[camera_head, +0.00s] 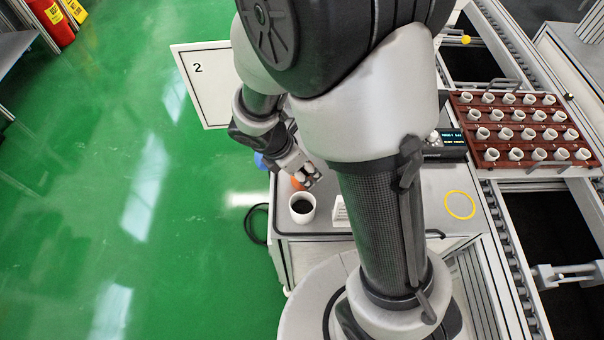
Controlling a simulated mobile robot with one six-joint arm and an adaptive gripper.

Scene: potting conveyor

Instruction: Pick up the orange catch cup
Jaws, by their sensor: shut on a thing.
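The orange catch cup (297,183) shows only as a small orange patch at my gripper, above the left edge of the grey bench (420,215). My gripper (308,180) is shut on the orange cup. The fingers and wrist cover most of the cup. I cannot tell whether the cup touches the bench or hangs above it.
A white cup with dark contents (302,207) stands just in front of my gripper. A yellow ring (460,205) marks clear bench at right. A red tray (478,157) of white cups sits on the conveyor.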

